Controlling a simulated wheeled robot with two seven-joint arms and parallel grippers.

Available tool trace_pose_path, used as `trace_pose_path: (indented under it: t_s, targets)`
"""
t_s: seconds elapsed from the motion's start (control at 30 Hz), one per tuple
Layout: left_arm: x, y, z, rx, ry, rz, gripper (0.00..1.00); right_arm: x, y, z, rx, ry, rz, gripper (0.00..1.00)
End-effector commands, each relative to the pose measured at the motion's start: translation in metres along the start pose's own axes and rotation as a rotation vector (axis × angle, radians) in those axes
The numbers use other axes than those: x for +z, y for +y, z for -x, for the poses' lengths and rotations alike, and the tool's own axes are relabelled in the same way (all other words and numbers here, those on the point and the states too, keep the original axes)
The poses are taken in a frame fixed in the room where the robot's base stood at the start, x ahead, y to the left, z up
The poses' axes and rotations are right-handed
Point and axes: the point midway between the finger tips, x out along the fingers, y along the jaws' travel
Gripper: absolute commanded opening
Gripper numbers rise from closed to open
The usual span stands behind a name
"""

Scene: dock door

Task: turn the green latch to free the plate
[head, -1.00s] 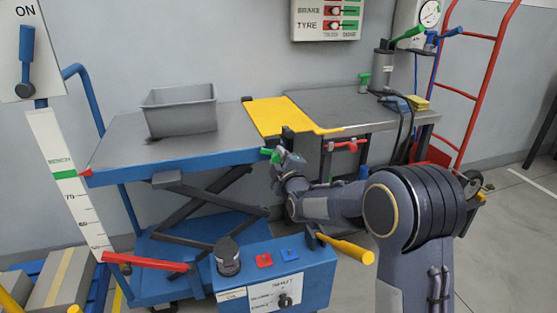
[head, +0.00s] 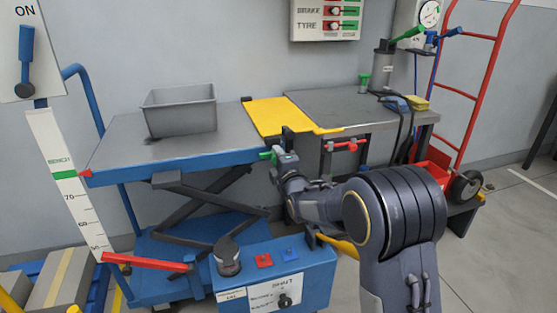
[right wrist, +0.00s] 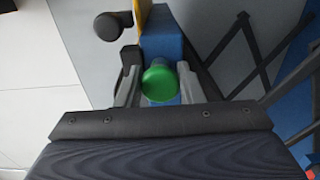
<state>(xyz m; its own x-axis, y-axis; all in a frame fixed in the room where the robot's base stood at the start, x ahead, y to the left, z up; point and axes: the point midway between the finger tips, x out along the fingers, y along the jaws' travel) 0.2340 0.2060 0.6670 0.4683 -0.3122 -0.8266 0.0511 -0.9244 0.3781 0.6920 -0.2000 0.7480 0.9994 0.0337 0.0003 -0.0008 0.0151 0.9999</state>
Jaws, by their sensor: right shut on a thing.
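The green latch (head: 265,155) sits at the edge of the blue lift table, just below the yellow plate (head: 280,116). The plate bridges the lift table and the grey bench. My right gripper (head: 274,155) is at the latch; its fingers are small and partly hidden by my wrist in the head view. In the right wrist view the round green end of the latch (right wrist: 160,83) sits between the two fingers of my right gripper (right wrist: 158,88), which is shut on it. The latch's pivot is hidden. My left gripper is not in view.
A grey bin (head: 180,110) stands on the lift table (head: 115,140). A blue control box (head: 300,265) and a red lever (head: 145,262) are low in front. A red clamp handle (head: 345,146) is right of the plate. A red hand truck (head: 483,85) stands at the right.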

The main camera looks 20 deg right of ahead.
Motion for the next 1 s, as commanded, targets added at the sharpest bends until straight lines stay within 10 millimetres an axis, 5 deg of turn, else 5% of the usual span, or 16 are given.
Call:
trace_pose_path:
  t_s: [0.2,0.23,0.37,0.67,1.0]
  targets:
    - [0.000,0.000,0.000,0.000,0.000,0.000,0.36,0.000,-0.001,0.000,-0.002,0.001,0.002,0.12]
    - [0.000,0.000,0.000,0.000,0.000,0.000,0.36,0.000,-0.001,0.000,-0.002,0.001,0.002,0.37]
    - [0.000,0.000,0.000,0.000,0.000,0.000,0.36,0.000,-0.001,0.000,-0.002,0.001,0.001,0.53]
    - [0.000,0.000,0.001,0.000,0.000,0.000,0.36,0.000,0.000,0.002,-0.001,0.001,0.000,0.53]
    - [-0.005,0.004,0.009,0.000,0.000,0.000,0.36,0.000,0.001,0.054,-0.003,0.001,-0.001,0.53]
